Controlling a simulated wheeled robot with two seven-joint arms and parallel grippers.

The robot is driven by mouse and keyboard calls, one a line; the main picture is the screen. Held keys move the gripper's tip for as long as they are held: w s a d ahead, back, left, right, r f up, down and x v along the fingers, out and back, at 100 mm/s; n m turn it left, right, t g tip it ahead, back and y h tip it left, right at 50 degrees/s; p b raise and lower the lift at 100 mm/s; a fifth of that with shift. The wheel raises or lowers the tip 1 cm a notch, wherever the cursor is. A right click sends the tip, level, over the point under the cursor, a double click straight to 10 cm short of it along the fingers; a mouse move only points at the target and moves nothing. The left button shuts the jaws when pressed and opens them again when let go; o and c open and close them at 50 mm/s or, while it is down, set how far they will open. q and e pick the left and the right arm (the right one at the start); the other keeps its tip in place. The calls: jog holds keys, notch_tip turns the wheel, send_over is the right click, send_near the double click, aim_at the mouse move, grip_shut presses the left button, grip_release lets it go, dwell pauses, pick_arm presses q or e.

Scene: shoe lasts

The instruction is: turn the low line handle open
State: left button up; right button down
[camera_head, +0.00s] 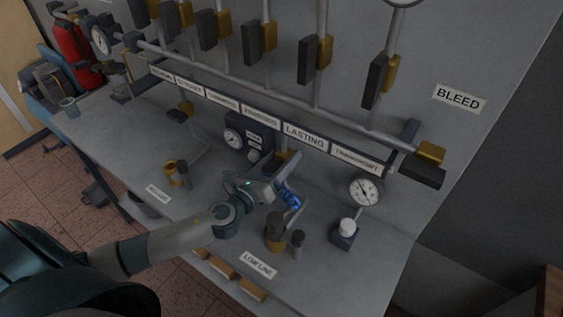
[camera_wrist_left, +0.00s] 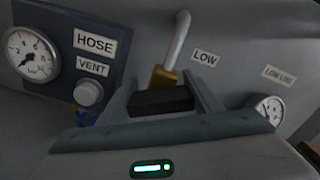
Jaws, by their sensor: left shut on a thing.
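The low line valve shows in the left wrist view as a brass body (camera_wrist_left: 163,76) on a grey pipe, with a dark handle (camera_wrist_left: 161,101) below it. A LOW label (camera_wrist_left: 205,58) is on the wall beside it. My left gripper (camera_wrist_left: 165,92) has one finger on each side of the dark handle and is shut on it. In the head view my left gripper (camera_head: 279,172) is at the panel, under the LASTING label, and hides most of the handle. Part of the brass valve (camera_head: 284,157) shows behind it. My right gripper is not in view.
The HOSE gauge box (camera_head: 247,134) is close on the left. A brass and dark fitting (camera_head: 275,233) stands on the bench behind the LOW LINE label (camera_head: 258,264). A gauge (camera_head: 366,191) and a white knob (camera_head: 348,227) are to the right. Dark-handled valves line the wall above.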

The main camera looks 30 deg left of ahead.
pick_arm(q)
jog(key=n, duration=0.3)
jog(key=shift+a+n+b, duration=0.1)
jog(key=shift+n+b, duration=0.3)
jog(key=n, duration=0.2)
jog(key=shift+n, duration=0.4)
jog(key=n, duration=0.6)
jog(key=shift+f, duration=0.1)
jog(key=o, duration=1.1)
jog(key=shift+a, duration=0.1)
jog(key=shift+c, duration=0.2)
jog(key=shift+s+f, duration=0.1)
